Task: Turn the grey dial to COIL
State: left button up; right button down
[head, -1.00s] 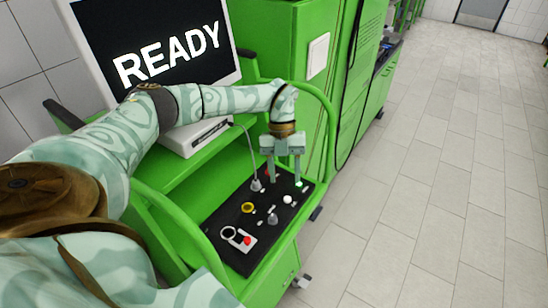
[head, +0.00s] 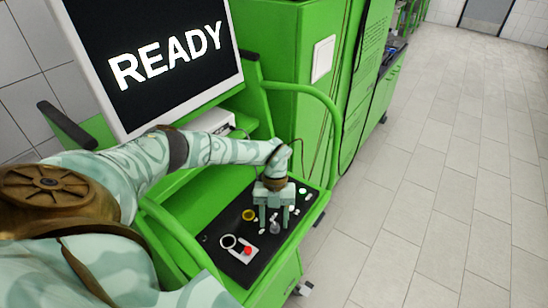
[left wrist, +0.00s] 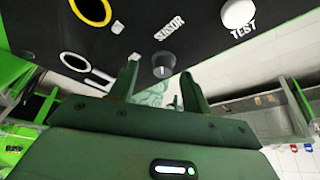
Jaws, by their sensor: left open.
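The small grey dial (head: 275,229) sits on the black control panel (head: 225,262). In the left wrist view the dial (left wrist: 163,64) shows as a dark grey knob with a light mark on its face. My left gripper (head: 273,224) points down over the panel at the dial, with its fingers apart. In the left wrist view the dial appears between the open fingertips (left wrist: 160,69), and I cannot tell whether they touch it. SENSOR and TEST labels are readable there; COIL is not. My right gripper is not in view.
A yellow-ringed control (head: 249,215), a red button (head: 248,251) and a white ring (head: 228,241) are on the panel left of the dial. A white round button (left wrist: 238,13) is by TEST. A monitor (head: 160,60) reads READY.

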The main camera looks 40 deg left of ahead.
pick_arm(q)
jog(key=shift+s+d+f, duration=0.1)
jog(key=shift+d+f, duration=0.15)
jog(key=shift+f, duration=0.3)
jog(key=shift+a, duration=0.1)
jog(key=shift+c, duration=0.2)
jog(key=c, duration=0.9)
jog(key=shift+c, duration=0.2)
